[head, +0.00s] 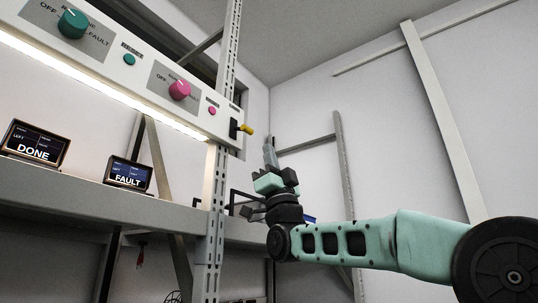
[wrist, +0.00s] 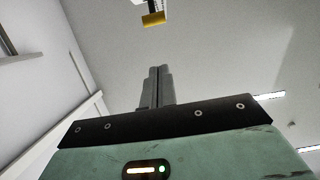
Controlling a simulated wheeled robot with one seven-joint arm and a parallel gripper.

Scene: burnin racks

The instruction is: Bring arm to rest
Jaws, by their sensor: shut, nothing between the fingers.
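My gripper (head: 269,147) is at the end of my green and black arm, in the middle of the head view. Its fingers point up and are shut with nothing between them. They stand just right of the rack panel's end and below the yellow-tipped lever (head: 246,129). In the wrist view my gripper's fingers (wrist: 157,72) are together. The yellow lever end (wrist: 153,19) shows beyond them at the top, apart from the fingers.
The rack panel (head: 137,80) carries a teal knob (head: 72,23) and a pink knob (head: 180,90). Two small screens stand on the shelf (head: 100,200), one reading DONE (head: 35,142), one FAULT (head: 128,174). A slotted upright (head: 214,200) stands left of my gripper. Open room lies to the right.

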